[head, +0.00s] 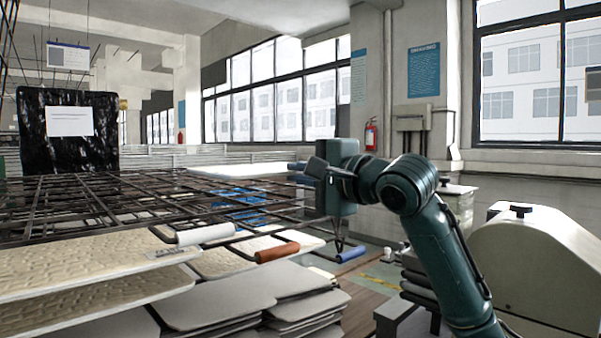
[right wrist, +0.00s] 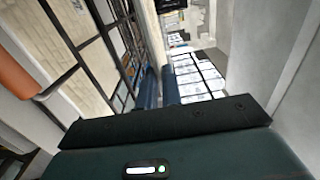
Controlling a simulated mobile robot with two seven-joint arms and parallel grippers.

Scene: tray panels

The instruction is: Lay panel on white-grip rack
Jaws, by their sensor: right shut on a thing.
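The white-grip rack is a dark wire rack whose white grip (head: 205,234) points right, at the near side of the stacked racks. My right gripper (head: 303,173) is above the right side of the racks, beyond the white grip. It seems shut on the edge of a pale flat panel (head: 250,169), which reaches left over the wires and looks nearly level. In the right wrist view a pale strip, seemingly the panel (right wrist: 152,35), runs between the blue-green fingers (right wrist: 159,87). I cannot tell whether it touches the wires below. My left gripper is out of view.
An orange-brown grip (head: 277,252) and a blue grip (head: 350,254) stick out right of the white one. Textured cream panels (head: 70,265) lie at the lower left. Grey boards (head: 220,298) are stacked in front. A cream machine (head: 550,260) stands at right.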

